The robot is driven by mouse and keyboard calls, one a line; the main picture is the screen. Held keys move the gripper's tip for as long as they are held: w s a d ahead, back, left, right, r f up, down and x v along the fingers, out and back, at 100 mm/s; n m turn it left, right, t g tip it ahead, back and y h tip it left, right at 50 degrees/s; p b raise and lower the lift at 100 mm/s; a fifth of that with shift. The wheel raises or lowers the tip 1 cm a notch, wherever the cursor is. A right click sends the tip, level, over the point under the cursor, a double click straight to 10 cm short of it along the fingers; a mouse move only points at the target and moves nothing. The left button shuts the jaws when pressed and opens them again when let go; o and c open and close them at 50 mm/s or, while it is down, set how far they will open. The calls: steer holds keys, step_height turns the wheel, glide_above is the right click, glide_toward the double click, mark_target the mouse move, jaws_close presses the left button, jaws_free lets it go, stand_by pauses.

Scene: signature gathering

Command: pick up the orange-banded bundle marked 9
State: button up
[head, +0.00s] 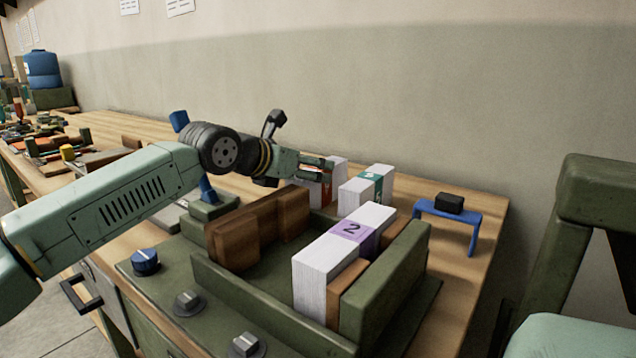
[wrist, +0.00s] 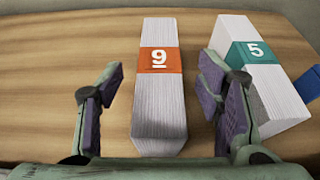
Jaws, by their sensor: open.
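The orange-banded bundle marked 9 (wrist: 159,105) is a white block of paper standing on the wooden bench. In the wrist view it lies between the two fingers of my gripper (wrist: 163,105), with a gap on each side. The fingers are open and hold nothing. In the head view my gripper (head: 322,168) is at the bundle (head: 340,170), which it partly hides; only part of its white side and orange band shows.
A teal-banded bundle marked 5 (wrist: 258,70) stands close to the right; it also shows in the head view (head: 366,190). A purple-banded bundle marked 2 (head: 345,250) sits in a green tray (head: 240,300) with brown blocks. A blue stand (head: 450,213) holds a black block.

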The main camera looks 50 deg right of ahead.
steer(key=shift+x, duration=1.45)
steer(key=shift+c, duration=0.4)
steer(key=shift+r, duration=0.1)
jaws_close()
